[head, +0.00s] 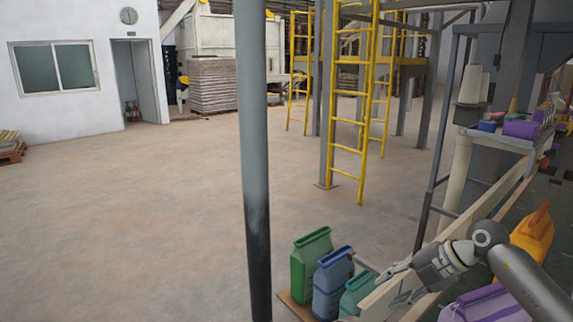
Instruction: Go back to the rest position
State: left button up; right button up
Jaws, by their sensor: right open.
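My right gripper (393,284) is at the lower right of the head view, its arm coming in from the right edge. Its fingers are apart, with nothing seen between them. They point left, over or close to a pale wooden rail (376,304). A teal sack (356,291) stands just left of the fingers; I cannot tell whether they touch it. My left gripper is out of view.
A green sack (311,264) and a blue sack (332,284) stand beside the teal one. Orange (532,237) and purple (487,306) sacks lie near my right arm. A grey post (253,160) stands ahead. The concrete floor (120,220) at left is clear.

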jog(key=s+a+r+t+y, duration=0.1)
jog(key=a+r+t+y, duration=0.15)
jog(key=a+y, duration=0.7)
jog(key=s+a+r+m+t+h, duration=0.1)
jog(key=a+r+m+t, duration=0.45)
jog(key=r+t, duration=0.2)
jog(key=s+d+f+m+t+h, duration=0.1)
jog(key=s+d+f+m+h, duration=0.3)
jog(key=d+f+m+h, duration=0.4)
jog(key=s+d+f+m+t+h, duration=0.1)
jog(key=s+d+f+m+h, duration=0.2)
jog(key=d+f+m+h, duration=0.5)
jog(key=s+a+f+m+g, duration=0.2)
jog(key=s+f+g, duration=0.45)
jog(key=s, duration=0.55)
jog(key=s+a+f+m+g, duration=0.2)
jog(key=s+f+g, duration=0.45)
jog(key=s, duration=0.65)
notch_tip(320, 180, down, 28)
jog(key=s, duration=0.2)
jog(key=s+d+f+g, duration=0.1)
jog(key=s+d+f, duration=0.1)
jog(key=s+f, duration=1.3)
jog(key=shift+s+d+f+n+g, duration=0.25)
jog(key=shift+s+n, duration=0.2)
jog(key=shift+s, duration=0.25)
